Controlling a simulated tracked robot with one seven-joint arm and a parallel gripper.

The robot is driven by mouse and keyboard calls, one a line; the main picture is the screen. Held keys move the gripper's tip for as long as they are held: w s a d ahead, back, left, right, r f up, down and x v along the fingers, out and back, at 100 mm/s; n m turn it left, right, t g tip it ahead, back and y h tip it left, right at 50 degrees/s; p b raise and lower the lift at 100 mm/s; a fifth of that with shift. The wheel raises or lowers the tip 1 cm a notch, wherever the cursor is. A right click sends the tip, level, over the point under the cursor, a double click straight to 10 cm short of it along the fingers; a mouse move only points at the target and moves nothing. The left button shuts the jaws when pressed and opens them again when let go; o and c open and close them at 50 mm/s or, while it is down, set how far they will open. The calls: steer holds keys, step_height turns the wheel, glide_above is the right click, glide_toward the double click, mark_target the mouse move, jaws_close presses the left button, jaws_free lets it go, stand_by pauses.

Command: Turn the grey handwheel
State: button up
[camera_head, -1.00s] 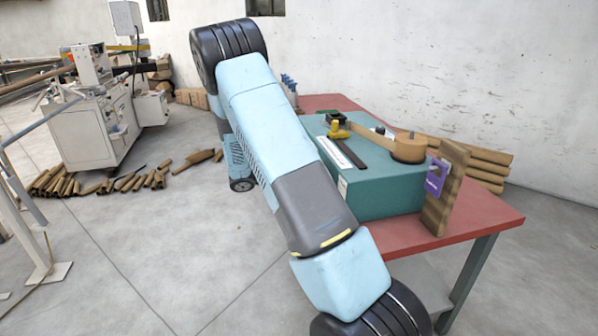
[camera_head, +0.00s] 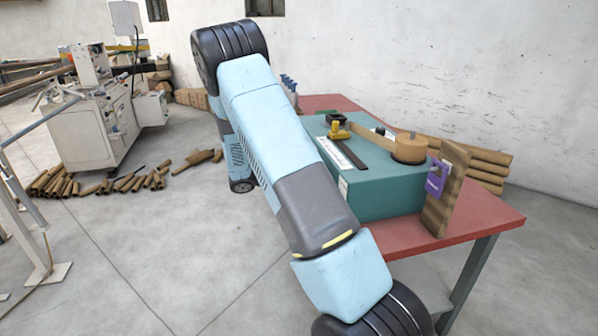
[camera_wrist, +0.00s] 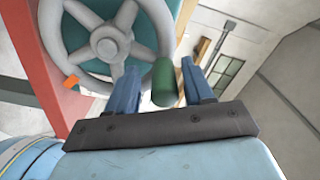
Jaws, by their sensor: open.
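The grey handwheel (camera_wrist: 108,48) shows in the upper left of the wrist view, with spokes, a round hub and a green grip (camera_wrist: 165,84) on its rim at the right. My gripper (camera_wrist: 159,68) is open, with its two blue fingers spread. The green grip shows between the fingers, nearer the left one. I cannot tell whether either finger touches it. In the head view the handwheel and my gripper are not visible.
A teal machine box (camera_head: 385,195) stands on a red table (camera_head: 490,215), with a brown strip and a tan roll on top. A cardboard piece with a purple tag (camera_head: 437,178) stands at its right. Tubes lie on the floor at left.

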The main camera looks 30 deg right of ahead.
steer(key=v, duration=1.3)
steer(key=shift+w+a, duration=0.15)
steer(key=shift+a, duration=0.2)
steer(key=s+d+r+m+y, duration=0.2)
steer(key=s+r+m+y, duration=0.8)
steer(key=s+r+m, duration=0.6)
steer(key=s+a+r+m+t+y, duration=0.3)
steer(key=s+m+t, duration=0.1)
steer(key=s+m, duration=0.5)
steer(key=s+a+r+m+t+y, duration=0.2)
steer(key=s+a+m+t+y, duration=0.2)
steer(key=s+m, duration=0.5)
steer(key=shift+s+a+r+m+t+y, duration=0.3)
steer(key=shift+m+t, duration=0.5)
steer(key=shift+m, duration=1.4)
steer(key=shift+s+d+r, duration=0.1)
steer(key=shift+c, duration=0.3)
